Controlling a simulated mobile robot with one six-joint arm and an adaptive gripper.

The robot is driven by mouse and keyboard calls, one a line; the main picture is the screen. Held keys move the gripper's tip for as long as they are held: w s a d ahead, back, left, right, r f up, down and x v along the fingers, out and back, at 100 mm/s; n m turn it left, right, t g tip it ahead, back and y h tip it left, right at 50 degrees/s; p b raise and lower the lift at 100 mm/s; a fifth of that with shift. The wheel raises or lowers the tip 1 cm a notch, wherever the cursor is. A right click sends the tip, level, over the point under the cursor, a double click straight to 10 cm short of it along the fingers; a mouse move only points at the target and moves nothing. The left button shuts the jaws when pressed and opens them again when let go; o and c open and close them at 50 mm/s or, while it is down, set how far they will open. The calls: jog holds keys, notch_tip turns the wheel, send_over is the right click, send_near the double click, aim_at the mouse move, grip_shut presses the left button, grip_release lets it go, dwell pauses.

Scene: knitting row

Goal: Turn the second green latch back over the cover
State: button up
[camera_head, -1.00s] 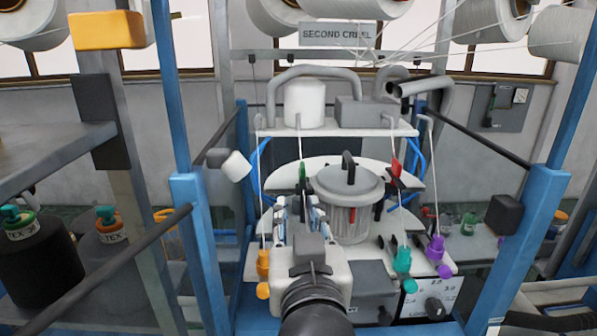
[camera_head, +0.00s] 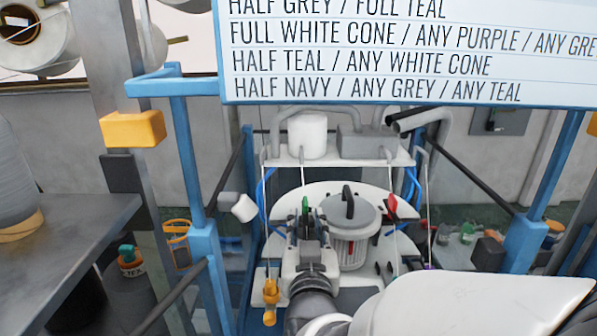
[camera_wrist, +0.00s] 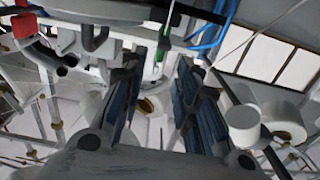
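The cover (camera_head: 366,218) is a round grey lid with a black handle, on a clear ribbed drum in the middle of the machine in the head view. A green latch (camera_head: 305,204) stands about upright just left of the cover, apart from its rim. Its green tip also shows in the wrist view (camera_wrist: 160,50). A red latch (camera_head: 391,205) is on the cover's right side. My gripper (camera_head: 308,220) is just in front of the green latch. In the wrist view its two blue-padded fingers (camera_wrist: 160,78) stand apart with nothing between them. The latch's lower part is hidden by the gripper.
A white hanging sign (camera_head: 410,50) fills the upper right. Thin yarns run down beside the cover. Blue posts (camera_head: 205,250) flank the machine. A white cylinder (camera_head: 307,135) stands on the shelf behind.

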aim_at(306, 208)
jog(key=w, duration=0.8)
jog(key=shift+w, duration=0.2)
grip_shut()
